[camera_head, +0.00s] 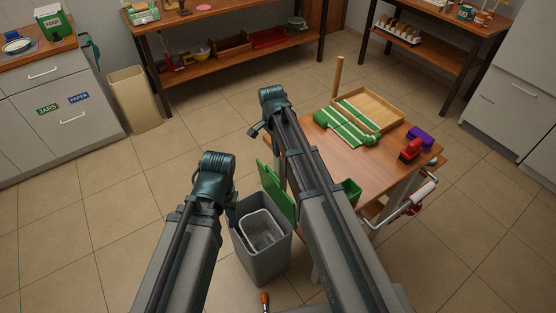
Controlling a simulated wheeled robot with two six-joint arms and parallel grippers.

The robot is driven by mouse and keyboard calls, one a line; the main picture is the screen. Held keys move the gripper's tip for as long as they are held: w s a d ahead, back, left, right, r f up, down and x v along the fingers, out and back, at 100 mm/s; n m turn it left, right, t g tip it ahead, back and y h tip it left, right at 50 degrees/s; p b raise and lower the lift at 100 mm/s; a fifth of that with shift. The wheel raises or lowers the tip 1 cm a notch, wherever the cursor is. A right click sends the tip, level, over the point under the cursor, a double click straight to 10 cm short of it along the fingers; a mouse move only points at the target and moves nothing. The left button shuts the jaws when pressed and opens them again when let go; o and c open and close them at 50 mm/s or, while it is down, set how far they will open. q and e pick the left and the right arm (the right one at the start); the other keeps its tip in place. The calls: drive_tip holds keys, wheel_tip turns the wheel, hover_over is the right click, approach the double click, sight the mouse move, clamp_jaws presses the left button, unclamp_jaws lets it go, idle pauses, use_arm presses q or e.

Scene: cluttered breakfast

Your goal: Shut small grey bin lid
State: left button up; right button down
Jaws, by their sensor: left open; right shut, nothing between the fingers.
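The small grey bin (263,262) stands on the floor in the middle of the view, at the near left of the wooden cart. Its green lid (279,193) is open and tilted up at the bin's far right side. A lighter grey inner bucket (262,229) shows inside. My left gripper (231,209) is open, close to the bin's left rim and partly hidden by my arm; I cannot tell whether it touches. My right gripper (257,131) is shut and empty, beyond and above the lid, apart from it. My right arm covers part of the bin's right side.
The wooden cart (385,175) holds a tray (372,108), a green striped cloth and red and purple items. A beige bin (134,100) stands by the left cabinet. An orange-handled object (265,300) lies near the bottom edge. Floor on the left is clear.

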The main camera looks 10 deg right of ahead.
wheel_tip(320, 180, down, 10)
drive_tip(key=b, duration=0.9)
drive_tip(key=shift+w+d+b, duration=0.15)
drive_tip(key=shift+d+b, duration=0.15)
drive_tip(key=shift+b, duration=0.1)
